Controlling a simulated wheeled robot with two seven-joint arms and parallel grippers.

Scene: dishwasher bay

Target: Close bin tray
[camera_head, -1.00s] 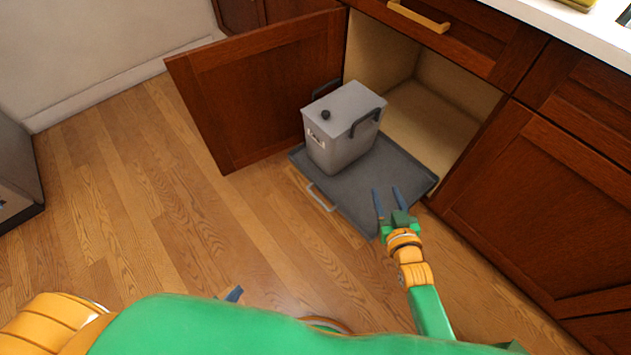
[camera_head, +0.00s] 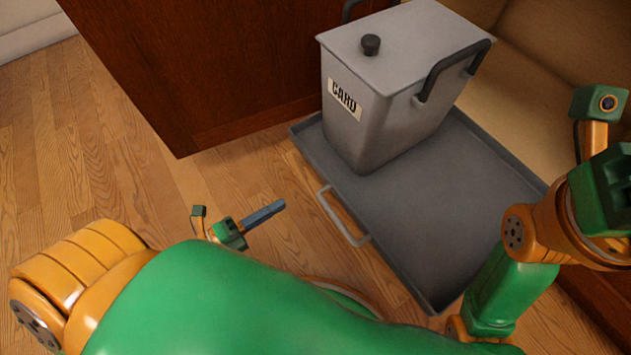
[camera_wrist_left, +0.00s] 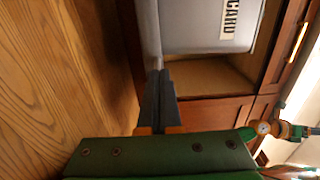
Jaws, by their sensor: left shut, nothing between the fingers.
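The dark grey bin tray (camera_head: 450,215) is pulled out in front of the open cabinet, low over the floor. Its light handle (camera_head: 342,218) is on the near left edge. A grey lidded bin marked CARD (camera_head: 400,85) stands upright on the tray's far part; it also shows in the left wrist view (camera_wrist_left: 205,25). My left gripper (camera_head: 268,211) is shut and empty, left of the handle and apart from it. In the left wrist view its fingers (camera_wrist_left: 158,85) point toward the tray's edge. My right gripper's body (camera_head: 605,190) is at the right edge; its fingers are hidden.
The open cabinet door (camera_head: 200,70) stands left of the bin, close to it. The cabinet interior (camera_head: 540,80) behind the tray looks empty. Wooden floor (camera_head: 90,170) at the left is clear.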

